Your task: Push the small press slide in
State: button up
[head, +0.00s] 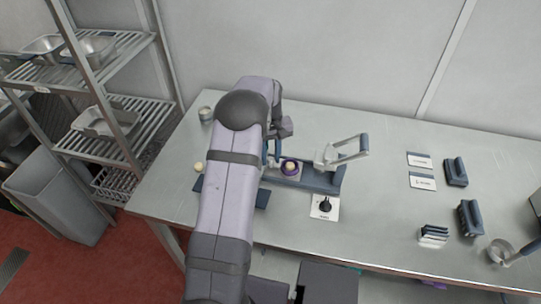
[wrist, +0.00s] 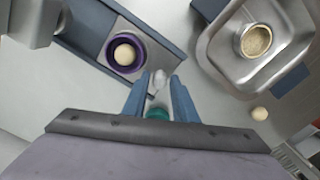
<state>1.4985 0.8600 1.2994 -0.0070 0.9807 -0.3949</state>
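The small press has a blue base (head: 322,181) with a white head and lever handle (head: 340,152) at its right end. On its slide sits a purple ring (head: 283,172) around a pale dough ball (head: 290,166). In the wrist view the ring (wrist: 108,53) and ball (wrist: 124,54) lie at upper left, on a metal plate in the blue track. My gripper (wrist: 158,88) has its two blue fingers apart, just outside the track's near end. A small whitish knob (wrist: 158,78) shows between the fingertips; I cannot tell whether they touch it. My arm partly hides the gripper in the head view.
A metal pan (wrist: 228,65) with a round container (wrist: 256,41) of grainy stuff is right of my gripper. A loose pale ball (wrist: 259,114) lies nearby.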

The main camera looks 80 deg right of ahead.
aim_at(301, 172)
jog(key=shift+f, duration=0.5)
grip_shut()
jog(key=s, duration=1)
jog(key=shift+s, duration=0.25)
jog(key=shift+r, duration=0.1)
grip_release()
jog(key=shift+s, duration=0.1)
